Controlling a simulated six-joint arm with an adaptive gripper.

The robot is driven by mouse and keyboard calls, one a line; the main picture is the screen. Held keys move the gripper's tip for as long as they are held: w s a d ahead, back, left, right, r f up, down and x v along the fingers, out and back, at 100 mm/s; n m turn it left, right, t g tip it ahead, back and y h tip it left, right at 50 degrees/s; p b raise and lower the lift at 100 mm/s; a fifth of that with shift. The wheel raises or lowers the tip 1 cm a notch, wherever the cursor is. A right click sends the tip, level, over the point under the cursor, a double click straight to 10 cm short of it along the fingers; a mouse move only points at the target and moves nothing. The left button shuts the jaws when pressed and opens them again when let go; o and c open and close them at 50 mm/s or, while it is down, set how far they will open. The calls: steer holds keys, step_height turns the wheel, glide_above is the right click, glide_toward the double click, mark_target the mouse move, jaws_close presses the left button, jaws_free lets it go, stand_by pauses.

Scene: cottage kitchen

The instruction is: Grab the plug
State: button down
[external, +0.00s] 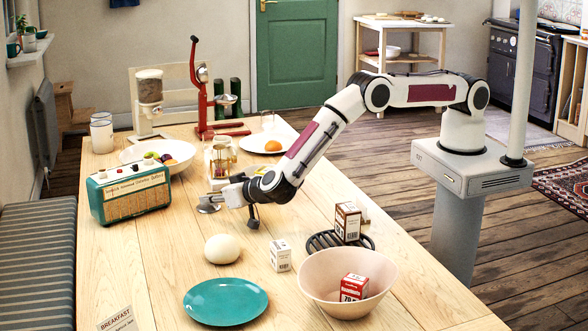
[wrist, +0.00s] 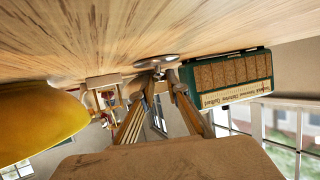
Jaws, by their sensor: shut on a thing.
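The plug is a small silvery metal disc (external: 207,208) over the left part of the wooden table, in front of the radio. In the wrist view, which is upside down, the plug (wrist: 157,60) shows at the fingertips, close to the tabletop. My gripper (external: 218,198) reaches left, low over the table, and is shut on the plug. Its fingers (wrist: 160,82) converge on the plug in the wrist view. I cannot tell whether the plug touches the table.
A teal radio (external: 130,192) stands just left of my gripper. Behind are a fruit bowl (external: 158,155), a red press (external: 203,95) and a plate (external: 262,143). In front are a pale round object (external: 222,249), a teal plate (external: 225,301) and a pink bowl (external: 318,286) holding a box.

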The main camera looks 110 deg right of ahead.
mark_target(212, 208)
steer(key=shift+r, duration=0.1)
step_height(212, 208, up, 10)
stand_by(0.9)
stand_by(0.5)
